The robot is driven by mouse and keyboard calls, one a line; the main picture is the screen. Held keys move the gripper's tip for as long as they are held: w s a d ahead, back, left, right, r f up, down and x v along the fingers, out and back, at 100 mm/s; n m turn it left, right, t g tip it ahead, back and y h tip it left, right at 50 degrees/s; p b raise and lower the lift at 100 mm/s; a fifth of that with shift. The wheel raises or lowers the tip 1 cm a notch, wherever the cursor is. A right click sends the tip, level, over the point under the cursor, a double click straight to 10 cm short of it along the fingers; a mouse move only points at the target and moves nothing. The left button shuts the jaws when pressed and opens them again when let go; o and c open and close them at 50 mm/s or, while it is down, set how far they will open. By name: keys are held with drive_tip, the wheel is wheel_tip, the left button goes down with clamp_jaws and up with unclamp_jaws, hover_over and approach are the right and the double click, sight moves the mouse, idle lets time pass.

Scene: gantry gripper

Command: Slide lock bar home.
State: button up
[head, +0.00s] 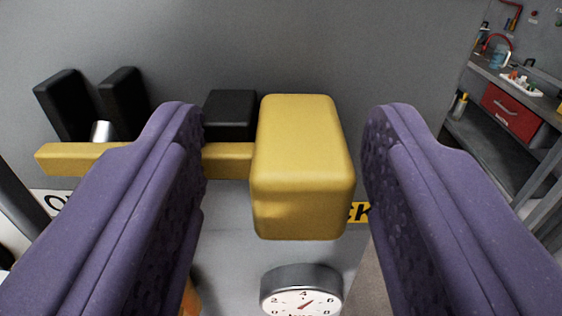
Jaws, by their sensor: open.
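The lock bar is yellow, with a thin bar (72,158) running left and a large block-shaped handle (302,165) at its right end. My gripper (290,130) has two purple padded fingers, open, one on each side of the handle. Clear gaps show between the handle and both fingers. The left finger hides part of the thin bar.
A round dial gauge (302,292) sits below the handle. A yellow label (360,212) with black letters is partly hidden behind the handle, and a white label (52,200) shows at left. A workbench with a red drawer (513,112) stands at far right. Grey panel fills the background.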

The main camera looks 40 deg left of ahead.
drive_tip(key=b+v, duration=0.1)
drive_tip(key=v, duration=0.6)
drive_tip(key=shift+s, duration=0.1)
drive_tip(key=w+d+f+h+b, duration=0.1)
drive_tip(key=w+d+h+b, duration=0.25)
drive_tip(key=w+b, duration=0.25)
drive_tip(key=w+d+f+h+b, duration=0.1)
drive_tip(key=w+d+h+b, duration=0.1)
drive_tip(key=w+h+b, duration=0.35)
drive_tip(key=w+r+m+t+h+b, duration=0.1)
drive_tip(key=w+r+m+h+b, duration=0.2)
drive_tip(key=r+b, duration=0.6)
drive_tip(key=s+a+r+m+b, duration=0.2)
drive_tip(key=s+a+r+b, duration=0.3)
drive_tip(key=s+r, duration=0.2)
drive_tip(key=s+a+r+m+y+b, duration=0.1)
drive_tip(key=s+a+r+b, duration=0.4)
drive_tip(key=s, duration=0.5)
wheel_tip(320, 180, up, 2)
drive_tip(key=shift+r+m, duration=0.15)
drive_tip(key=shift+m, duration=0.45)
